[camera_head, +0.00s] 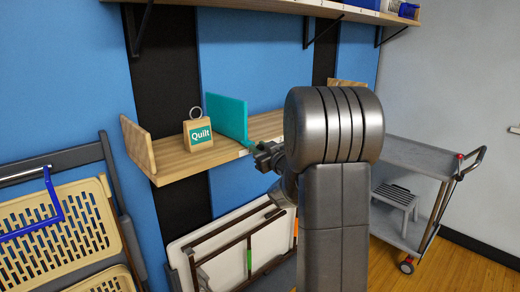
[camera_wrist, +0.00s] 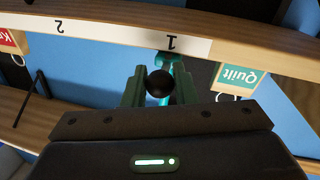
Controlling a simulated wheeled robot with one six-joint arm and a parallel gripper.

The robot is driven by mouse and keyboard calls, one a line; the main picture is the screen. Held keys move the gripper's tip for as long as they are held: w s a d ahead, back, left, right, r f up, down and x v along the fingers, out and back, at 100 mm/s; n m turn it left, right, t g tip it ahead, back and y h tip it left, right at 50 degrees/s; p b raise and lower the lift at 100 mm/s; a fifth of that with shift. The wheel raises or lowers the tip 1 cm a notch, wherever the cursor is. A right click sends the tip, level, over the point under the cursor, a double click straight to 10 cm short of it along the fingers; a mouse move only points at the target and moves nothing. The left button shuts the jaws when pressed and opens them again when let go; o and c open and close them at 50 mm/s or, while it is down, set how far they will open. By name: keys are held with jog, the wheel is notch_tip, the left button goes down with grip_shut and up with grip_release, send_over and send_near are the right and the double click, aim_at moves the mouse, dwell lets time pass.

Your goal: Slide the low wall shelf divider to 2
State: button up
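The low wall shelf (camera_head: 176,163) carries an upright teal divider (camera_head: 229,117), set toward the shelf's middle. In the upside-down wrist view, the divider's teal front piece (camera_wrist: 166,60) is at the mark 1 (camera_wrist: 171,43) on the white edge strip. The mark 2 (camera_wrist: 60,28) is farther left there. My gripper (camera_head: 268,157) is at the shelf's front edge, by the divider's foot. In the wrist view, its two fingers (camera_wrist: 160,75) stand on either side of a dark round knob (camera_wrist: 160,84). I cannot tell whether they press on it.
A wooden block with a Quilt tag (camera_head: 198,134) stands left of the divider. A red-tagged block (camera_wrist: 12,42) is past mark 2. A cart (camera_head: 420,155) stands at right, folded furniture (camera_head: 235,245) below the shelf. My arm hides the shelf's right part.

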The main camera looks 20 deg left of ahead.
jog(key=shift+w+d+r, duration=0.1)
jog(key=shift+w+d, duration=0.05)
jog(key=shift+w, duration=0.1)
grip_shut()
jog(key=w+d+p, duration=0.4)
jog(key=w+d, duration=0.1)
jog(key=w, duration=0.8)
jog(key=shift+w+d+p, duration=0.2)
jog(key=shift+p, duration=0.2)
jog(key=o, duration=0.9)
grip_release()
jog(key=shift+o, duration=0.2)
jog(key=shift+s+d, duration=0.1)
jog(key=b+v, duration=0.2)
jog(key=v, duration=1.1)
jog(key=shift+s+d, duration=0.2)
jog(key=shift+d, duration=0.1)
jog(key=shift+w+a, duration=0.1)
jog(key=shift+a, duration=0.05)
